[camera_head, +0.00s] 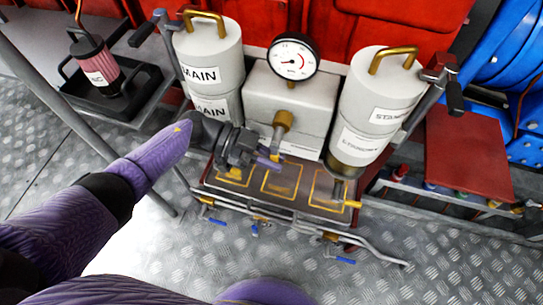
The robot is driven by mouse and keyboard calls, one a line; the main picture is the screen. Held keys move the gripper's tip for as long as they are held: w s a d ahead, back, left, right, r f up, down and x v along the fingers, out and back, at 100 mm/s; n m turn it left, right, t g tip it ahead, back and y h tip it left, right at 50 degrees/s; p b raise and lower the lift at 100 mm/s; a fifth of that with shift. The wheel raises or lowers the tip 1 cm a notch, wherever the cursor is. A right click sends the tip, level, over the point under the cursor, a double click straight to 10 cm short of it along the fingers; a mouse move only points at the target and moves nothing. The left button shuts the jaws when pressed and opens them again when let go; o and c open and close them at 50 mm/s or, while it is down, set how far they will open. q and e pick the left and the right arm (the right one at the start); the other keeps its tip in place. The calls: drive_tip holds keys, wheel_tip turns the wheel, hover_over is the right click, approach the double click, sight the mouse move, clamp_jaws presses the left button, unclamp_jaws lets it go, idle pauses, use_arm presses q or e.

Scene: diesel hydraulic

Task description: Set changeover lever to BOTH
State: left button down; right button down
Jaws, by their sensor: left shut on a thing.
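The changeover lever (283,121) is a brass-coloured fitting on the front of the pale grey centre housing (290,97), between the two filter canisters. Its lower part runs down into my left gripper (268,158). My left gripper comes in from the left and is shut on the lever's lower end, below the brass boss. The jaws hide much of the handle, so its exact angle is hard to tell. The left canister (208,62) is labelled MAIN; the right canister (377,98) carries a partly readable standby label. My right gripper is out of view.
A round gauge (293,55) sits above the housing. A drip tray (290,187) with yellow-outlined squares lies below, with pipes and blue-handled valves in front. A pink filter (96,62) stands in a black tray at left. A red panel (465,155) is at right.

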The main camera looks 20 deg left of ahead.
use_arm(q)
drive_tip(key=c, duration=0.8)
unclamp_jaws()
drive_tip(key=shift+o, duration=0.8)
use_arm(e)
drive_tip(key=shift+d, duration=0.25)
use_arm(q)
drive_tip(key=v, duration=1)
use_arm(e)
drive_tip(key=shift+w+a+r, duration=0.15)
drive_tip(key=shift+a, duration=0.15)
